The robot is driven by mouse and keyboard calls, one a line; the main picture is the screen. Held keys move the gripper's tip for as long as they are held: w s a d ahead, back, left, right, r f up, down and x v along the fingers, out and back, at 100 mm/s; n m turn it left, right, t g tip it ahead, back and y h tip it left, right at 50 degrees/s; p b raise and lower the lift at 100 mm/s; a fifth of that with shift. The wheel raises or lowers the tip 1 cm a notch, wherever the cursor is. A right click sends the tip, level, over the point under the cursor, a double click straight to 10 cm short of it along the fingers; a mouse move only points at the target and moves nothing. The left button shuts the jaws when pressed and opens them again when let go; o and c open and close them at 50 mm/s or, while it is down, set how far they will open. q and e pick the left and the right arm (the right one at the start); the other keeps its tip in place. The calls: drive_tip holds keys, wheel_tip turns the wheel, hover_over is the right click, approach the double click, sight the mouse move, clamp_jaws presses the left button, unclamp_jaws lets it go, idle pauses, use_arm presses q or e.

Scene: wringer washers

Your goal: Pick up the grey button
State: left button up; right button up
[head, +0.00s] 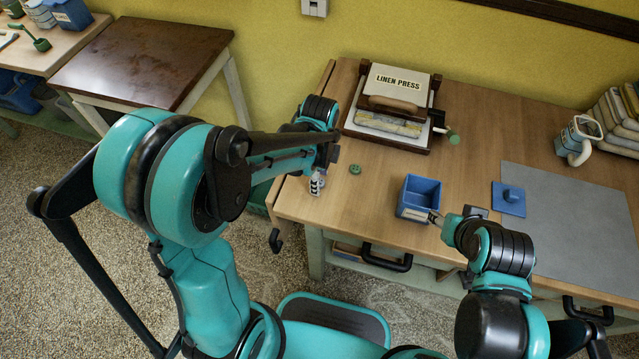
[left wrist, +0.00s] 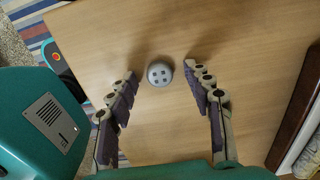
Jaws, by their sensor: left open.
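In the head view my left gripper (head: 316,183) points down over the table's left end, and I cannot make out the grey button there. My right gripper (head: 436,217) is at the front right side of a blue box; its jaws are too small to judge.
A green button (head: 355,169) lies right of my left gripper. The linen press (head: 398,76) stands behind it. The open blue box (head: 404,211), a blue lid with a knob (head: 509,198) and a grey mat (head: 580,225) lie to the right.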

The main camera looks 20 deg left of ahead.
use_arm(q)
drive_tip(key=c, duration=0.9)
drive_tip(key=shift+o, duration=0.2)
drive_tip(key=shift+r, duration=0.15)
